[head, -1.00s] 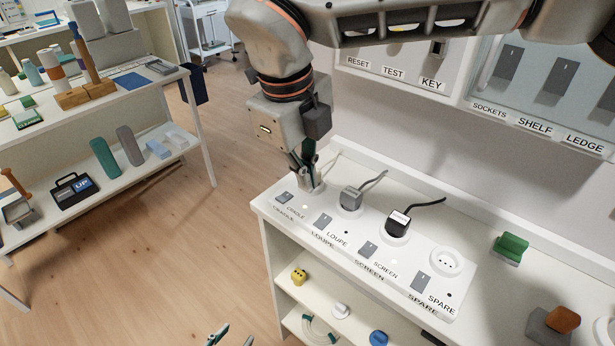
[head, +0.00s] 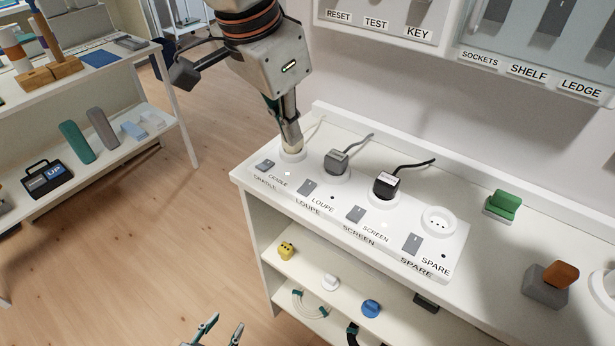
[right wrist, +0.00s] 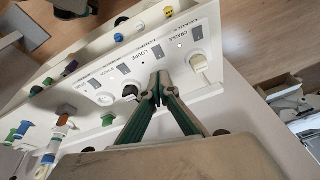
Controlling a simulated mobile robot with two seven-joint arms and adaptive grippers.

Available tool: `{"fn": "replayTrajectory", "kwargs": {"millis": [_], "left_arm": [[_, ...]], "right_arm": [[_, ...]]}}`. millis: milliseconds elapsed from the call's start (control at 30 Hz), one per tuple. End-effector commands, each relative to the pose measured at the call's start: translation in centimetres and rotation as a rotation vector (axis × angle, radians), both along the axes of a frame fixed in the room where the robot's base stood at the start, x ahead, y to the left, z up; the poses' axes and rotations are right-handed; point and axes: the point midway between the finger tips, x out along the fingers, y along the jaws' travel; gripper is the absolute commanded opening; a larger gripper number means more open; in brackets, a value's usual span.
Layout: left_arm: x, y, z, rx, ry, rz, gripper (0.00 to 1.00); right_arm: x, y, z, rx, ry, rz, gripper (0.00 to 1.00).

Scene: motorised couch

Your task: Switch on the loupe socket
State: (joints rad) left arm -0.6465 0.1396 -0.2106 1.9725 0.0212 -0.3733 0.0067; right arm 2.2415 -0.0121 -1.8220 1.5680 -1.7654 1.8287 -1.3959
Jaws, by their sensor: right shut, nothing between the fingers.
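The white socket strip (head: 330,215) lies on the counter. The loupe switch (head: 307,187) is a grey rocker in front of the loupe socket, which holds a grey plug (head: 336,160). A small dot beside this switch looks dark; the one beside the cradle switch (head: 265,165) looks bright. The loupe switch also shows in the right wrist view (right wrist: 158,50), just beyond the fingertips. My right gripper (head: 296,148) is shut and empty, pointing down over the strip's cradle end; its fingers hide the loupe socket in the wrist view. My left gripper (head: 220,328) is open at the bottom edge, away from the strip.
A black plug (head: 386,185) sits in the screen socket; the spare socket (head: 439,221) is empty. Cables run behind the strip. A green block (head: 502,205) and an orange-topped grey block (head: 547,285) stand on the counter. Wall panels hang above. Small items fill the lower shelves.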

Motion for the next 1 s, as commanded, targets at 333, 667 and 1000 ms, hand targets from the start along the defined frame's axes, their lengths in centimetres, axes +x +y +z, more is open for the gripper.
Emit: {"fn": "replayTrajectory", "kwargs": {"millis": [333, 667, 1000], "left_arm": [[-0.1, 0.1, -0.9, 0.002, 0.005, 0.001, 0.40], [-0.1, 0.1, -0.8, 0.002, 0.003, 0.001, 0.40], [-0.2, 0.1, -1.5, 0.005, 0.008, -0.001, 0.40]], "right_arm": [[0.1, -0.1, 0.0, -0.068, 0.030, 0.217, 0.00], [0.1, -0.1, -0.1, -0.069, 0.030, 0.220, 0.00], [1.1, -0.9, -4.1, -0.069, 0.037, 0.219, 0.00]]}}
